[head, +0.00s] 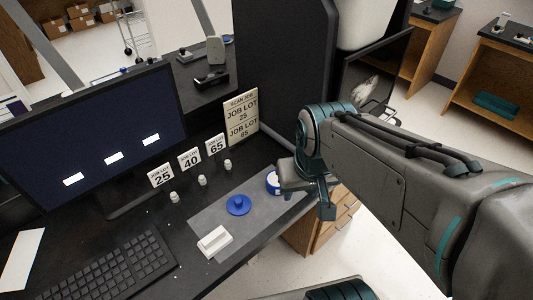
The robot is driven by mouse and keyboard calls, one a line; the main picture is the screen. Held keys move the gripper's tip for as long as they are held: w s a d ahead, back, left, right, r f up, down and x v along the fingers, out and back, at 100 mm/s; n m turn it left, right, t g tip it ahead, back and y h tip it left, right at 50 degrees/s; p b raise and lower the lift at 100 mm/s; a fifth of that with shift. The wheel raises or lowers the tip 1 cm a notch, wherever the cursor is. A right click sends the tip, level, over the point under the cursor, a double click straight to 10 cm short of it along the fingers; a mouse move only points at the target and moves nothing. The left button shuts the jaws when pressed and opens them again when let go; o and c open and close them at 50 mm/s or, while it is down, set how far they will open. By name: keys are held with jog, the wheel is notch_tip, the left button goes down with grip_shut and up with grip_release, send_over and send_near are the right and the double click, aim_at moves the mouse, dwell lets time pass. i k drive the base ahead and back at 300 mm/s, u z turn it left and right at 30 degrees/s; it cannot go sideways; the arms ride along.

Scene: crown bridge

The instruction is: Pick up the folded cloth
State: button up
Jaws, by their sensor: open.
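A small white block-like item (215,241), which looks like the folded cloth, lies on the near-left part of a grey mat (258,215) on the black desk. Its folds are too small to make out. My gripper (308,190) is open, over the right end of the mat near the desk's edge. It is up and to the right of the white item, well apart from it, and looks empty. The space between its fingers is partly hidden by the gripper itself.
A blue round piece (238,205) and a blue-and-white roll (272,183) are on the mat, the roll close to my gripper. A monitor (95,135), a keyboard (105,268) and number cards (190,160) stand left and behind. A dark partition (283,70) rises behind.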

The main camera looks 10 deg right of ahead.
aim_at(215, 242)
jog(key=u, duration=0.65)
jog(key=k, duration=0.1)
jog(key=u, duration=0.35)
